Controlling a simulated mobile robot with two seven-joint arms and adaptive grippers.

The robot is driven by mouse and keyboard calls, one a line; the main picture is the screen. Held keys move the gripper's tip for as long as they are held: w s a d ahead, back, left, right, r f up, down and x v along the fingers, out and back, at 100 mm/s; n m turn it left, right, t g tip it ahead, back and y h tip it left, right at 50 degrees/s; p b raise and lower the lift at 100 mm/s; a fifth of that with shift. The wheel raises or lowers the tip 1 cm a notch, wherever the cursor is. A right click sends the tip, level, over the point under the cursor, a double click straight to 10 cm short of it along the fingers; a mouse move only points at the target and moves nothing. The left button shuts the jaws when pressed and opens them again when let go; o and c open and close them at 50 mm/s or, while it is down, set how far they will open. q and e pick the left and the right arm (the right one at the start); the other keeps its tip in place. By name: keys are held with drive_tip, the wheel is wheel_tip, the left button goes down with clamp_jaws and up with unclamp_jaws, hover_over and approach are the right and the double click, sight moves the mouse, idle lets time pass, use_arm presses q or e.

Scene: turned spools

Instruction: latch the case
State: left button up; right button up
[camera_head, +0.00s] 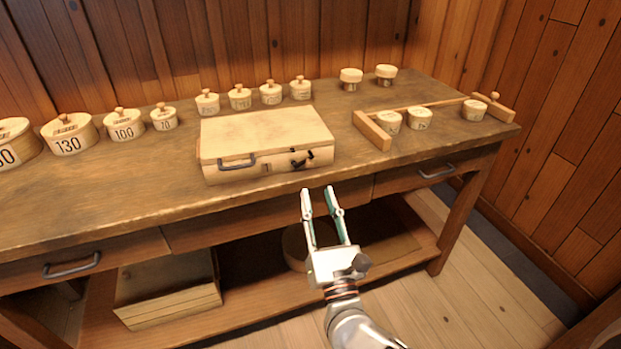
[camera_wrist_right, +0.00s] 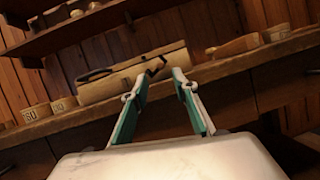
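The case (camera_head: 265,135) is a pale wooden box with its lid down, lying on the workbench near the front edge. A dark handle (camera_head: 237,163) is on its front at the left, and a dark latch (camera_head: 301,160) is on its front at the right. I cannot tell whether the latch is fastened. My right gripper (camera_head: 320,190) is open and empty, just in front of and below the latch. In the right wrist view the case (camera_wrist_right: 135,74) shows beyond the open fingers (camera_wrist_right: 157,80), with the latch (camera_wrist_right: 156,66) between the fingertips. My left gripper is not in view.
Numbered round wooden boxes (camera_head: 124,124) and smaller lidded ones (camera_head: 240,98) line the bench (camera_head: 130,190) left of and behind the case. A wooden rack (camera_head: 374,130) with small round pieces stands to the right. A shelf below holds a crate (camera_head: 170,290).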

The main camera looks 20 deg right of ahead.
sight(311, 166)
drive_tip(key=shift+p+x, duration=0.4)
drive_tip(key=shift+x, duration=3.55)
drive_tip(key=shift+s, duration=0.1)
clamp_jaws()
